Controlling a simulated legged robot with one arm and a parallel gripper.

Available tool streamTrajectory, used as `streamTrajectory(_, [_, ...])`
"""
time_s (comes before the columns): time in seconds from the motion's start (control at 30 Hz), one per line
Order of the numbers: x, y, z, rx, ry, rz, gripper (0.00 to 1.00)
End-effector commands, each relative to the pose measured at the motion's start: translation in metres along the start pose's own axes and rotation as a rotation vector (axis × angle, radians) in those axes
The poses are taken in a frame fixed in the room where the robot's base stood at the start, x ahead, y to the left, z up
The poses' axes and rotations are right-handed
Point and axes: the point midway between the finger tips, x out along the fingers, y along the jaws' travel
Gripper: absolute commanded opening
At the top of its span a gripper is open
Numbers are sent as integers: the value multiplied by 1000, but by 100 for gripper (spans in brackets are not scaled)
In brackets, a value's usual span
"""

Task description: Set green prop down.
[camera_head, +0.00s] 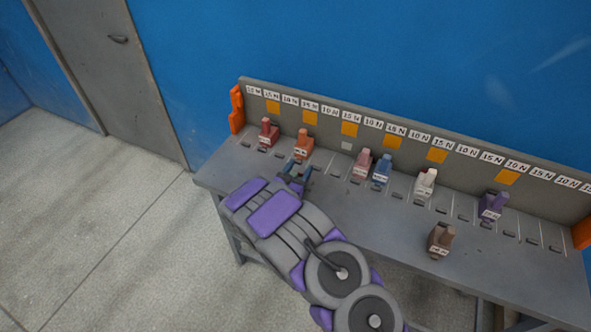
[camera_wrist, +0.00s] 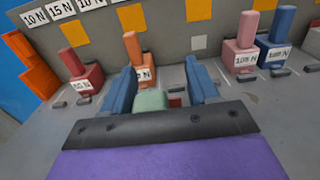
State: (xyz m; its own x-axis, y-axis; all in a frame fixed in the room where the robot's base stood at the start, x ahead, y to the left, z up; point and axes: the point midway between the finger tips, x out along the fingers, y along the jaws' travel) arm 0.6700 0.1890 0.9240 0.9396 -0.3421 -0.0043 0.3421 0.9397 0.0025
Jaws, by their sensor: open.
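The green prop (camera_wrist: 150,100) shows in the wrist view as a pale green block top between my gripper's two blue fingers. My gripper (camera_wrist: 163,85) is open around it, with a gap to the right finger. The prop's lower part is hidden behind the dark edge of my gripper, so I cannot tell whether it rests on the bench. In the head view my gripper (camera_head: 294,171) is low over the bench (camera_head: 350,215), just in front of the orange prop (camera_head: 303,143). The green prop cannot be made out clearly there.
A red prop (camera_head: 268,132) stands left of the orange one. Pink (camera_head: 362,164), blue (camera_head: 382,169), white (camera_head: 425,183) and purple (camera_head: 492,205) props stand to the right. A brown prop (camera_head: 440,240) stands nearer the front edge. A labelled back panel (camera_head: 400,118) bounds the rear.

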Motion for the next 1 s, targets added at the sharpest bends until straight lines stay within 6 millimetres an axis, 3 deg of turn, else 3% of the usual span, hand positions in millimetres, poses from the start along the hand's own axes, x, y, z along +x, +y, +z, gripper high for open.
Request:
streamTrajectory(0.23, [-12,7,1,-6,-3,4,60])
streamTrajectory(0.7, [-98,2,3,-3,-3,5,60])
streamTrajectory(1.0, [-121,4,0,-2,-3,2,60])
